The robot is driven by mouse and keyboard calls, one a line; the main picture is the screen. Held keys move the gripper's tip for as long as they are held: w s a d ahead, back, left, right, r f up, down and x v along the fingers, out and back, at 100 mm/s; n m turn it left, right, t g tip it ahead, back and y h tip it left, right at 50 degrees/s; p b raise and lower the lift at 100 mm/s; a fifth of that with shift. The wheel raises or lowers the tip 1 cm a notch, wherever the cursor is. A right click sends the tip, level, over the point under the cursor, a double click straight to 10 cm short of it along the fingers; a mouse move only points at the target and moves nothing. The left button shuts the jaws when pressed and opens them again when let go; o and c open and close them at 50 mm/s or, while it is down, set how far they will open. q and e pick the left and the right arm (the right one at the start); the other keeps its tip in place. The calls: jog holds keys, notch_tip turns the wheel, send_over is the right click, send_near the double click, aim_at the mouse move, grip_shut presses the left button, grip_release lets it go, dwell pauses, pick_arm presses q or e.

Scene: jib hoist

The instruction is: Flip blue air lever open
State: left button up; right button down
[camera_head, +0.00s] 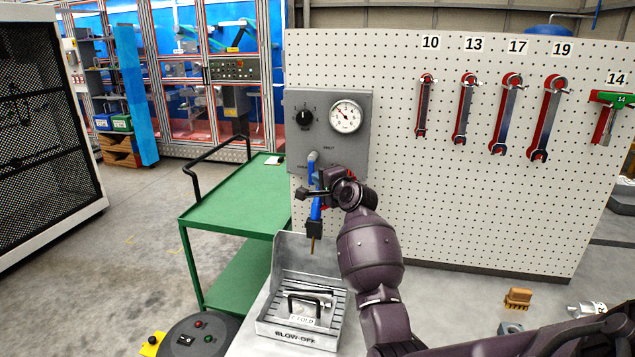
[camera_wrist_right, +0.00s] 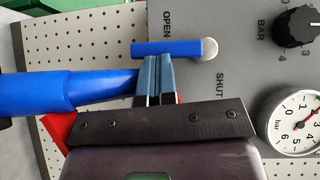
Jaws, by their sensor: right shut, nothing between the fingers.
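The blue air lever (camera_wrist_right: 165,48) is on the grey panel (camera_wrist_right: 235,60), with its round silver pivot at one end. In the right wrist view it lies flat, free end pointing left, between the OPEN and SHUT labels. In the head view the lever (camera_head: 312,166) hangs down from its pivot, partly hidden by my gripper. My right gripper (camera_wrist_right: 159,62) is shut and empty. Its fingertips are right at the lever's lower edge in the wrist view, on the side away from OPEN; whether they touch is unclear. My left gripper is not in view.
A thick blue cylindrical part (camera_wrist_right: 65,92) lies close beside my right fingers. The panel carries a black knob (camera_head: 304,117) and a gauge (camera_head: 346,116). Below stands a metal BLOW-OFF tray (camera_head: 268,329). A green cart (camera_head: 225,212) is left; wrenches hang right.

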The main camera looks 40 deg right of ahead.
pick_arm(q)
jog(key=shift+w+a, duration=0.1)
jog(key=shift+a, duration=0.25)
pick_arm(e)
jog(key=shift+a, duration=0.2)
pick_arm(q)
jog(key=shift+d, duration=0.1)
pick_arm(e)
jog(key=shift+w+a, duration=0.1)
